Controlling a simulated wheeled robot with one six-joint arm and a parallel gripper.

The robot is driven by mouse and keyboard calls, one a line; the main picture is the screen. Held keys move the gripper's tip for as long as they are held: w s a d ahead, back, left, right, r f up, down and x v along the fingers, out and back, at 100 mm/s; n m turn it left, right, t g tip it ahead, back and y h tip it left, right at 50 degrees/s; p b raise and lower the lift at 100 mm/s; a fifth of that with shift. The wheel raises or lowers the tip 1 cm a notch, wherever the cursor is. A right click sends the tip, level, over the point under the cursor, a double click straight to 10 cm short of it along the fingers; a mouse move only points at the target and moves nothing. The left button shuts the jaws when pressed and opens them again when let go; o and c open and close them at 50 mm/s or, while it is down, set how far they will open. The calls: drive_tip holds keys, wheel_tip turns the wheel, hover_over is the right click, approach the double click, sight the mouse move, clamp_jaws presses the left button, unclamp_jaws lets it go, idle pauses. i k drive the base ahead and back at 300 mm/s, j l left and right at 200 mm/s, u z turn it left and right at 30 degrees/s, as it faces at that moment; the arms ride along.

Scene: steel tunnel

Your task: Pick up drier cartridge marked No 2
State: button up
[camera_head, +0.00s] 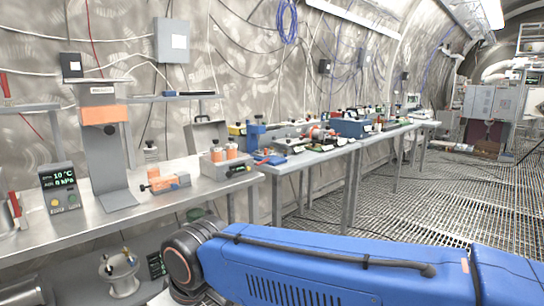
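No marking reading No 2 can be made out in this view. Two small orange-bodied cylinders, which may be drier cartridges, stand upright side by side in a grey block (222,168) near the bench's right end. They are the left cylinder (217,154) and the right cylinder (231,151). I cannot tell whether either bears a number. My gripper is not in view; only my blue arm link and its dark wrist joint cross the bottom, in front of the bench.
The steel bench (85,225) also holds a small orange-and-grey device (168,182), a tall stand with an orange band (104,115) and a green-lit readout box (60,187). A lower shelf holds a spool-like part (122,274). A second bench (310,152) is crowded. Grated floor (440,195) lies right.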

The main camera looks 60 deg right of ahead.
sight(230, 147)
drive_tip(key=z, duration=1.35)
